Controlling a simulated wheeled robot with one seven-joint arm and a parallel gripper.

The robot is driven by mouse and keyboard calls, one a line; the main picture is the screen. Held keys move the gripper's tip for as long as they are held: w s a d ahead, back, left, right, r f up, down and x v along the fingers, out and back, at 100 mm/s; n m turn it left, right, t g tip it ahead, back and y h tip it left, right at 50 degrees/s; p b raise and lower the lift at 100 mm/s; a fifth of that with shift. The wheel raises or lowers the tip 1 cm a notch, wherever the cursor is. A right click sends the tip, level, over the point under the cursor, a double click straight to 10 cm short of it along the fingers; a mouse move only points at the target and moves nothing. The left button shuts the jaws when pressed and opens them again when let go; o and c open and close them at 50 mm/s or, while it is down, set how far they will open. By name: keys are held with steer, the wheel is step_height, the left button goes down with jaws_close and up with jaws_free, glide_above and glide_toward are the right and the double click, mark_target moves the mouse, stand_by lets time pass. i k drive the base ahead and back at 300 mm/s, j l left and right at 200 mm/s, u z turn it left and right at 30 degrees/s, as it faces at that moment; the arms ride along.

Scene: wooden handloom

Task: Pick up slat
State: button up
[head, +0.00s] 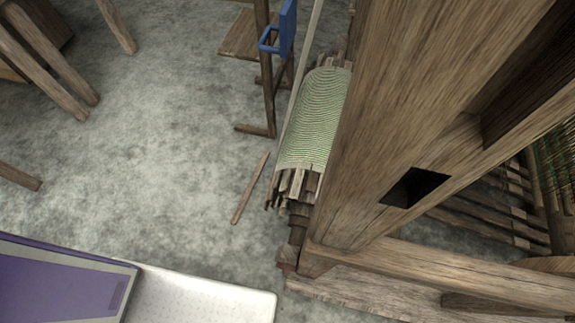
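A thin brown wooden slat (249,188) lies alone on the grey floor, left of the loom's cloth roll. It runs at a slant, its far end tilted to the right in the picture, and nothing covers it. The near end of the cloth roll (317,118) is close by on the right, with several slat ends (291,184) sticking out from under the striped cloth. My gripper is not in the head view, so its state does not show.
The large wooden loom frame (420,80) fills the right side. A wooden stand (267,90) with a blue bracket-like object (287,28) is beyond the slat. Wooden legs (50,55) stand at upper left. The floor (150,150) left of the slat is clear.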

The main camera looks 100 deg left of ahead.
mark_target(243, 200)
steer(key=k+u, duration=0.25)
steer(key=u, duration=0.15)
steer(key=k+j+u, duration=0.1)
steer(key=k+u, duration=0.15)
steer(key=u, duration=0.2)
steer(key=l+u, duration=0.1)
steer(key=u, duration=0.35)
steer(key=l+u, duration=0.15)
steer(key=u, duration=0.35)
steer(key=l+u, duration=0.15)
steer(key=u, duration=0.3)
steer(key=l+u, duration=0.1)
steer(key=u, duration=0.35)
steer(key=k+l, duration=0.25)
steer(key=k+l+u, duration=0.15)
steer(key=l, duration=0.3)
steer(key=k, duration=0.1)
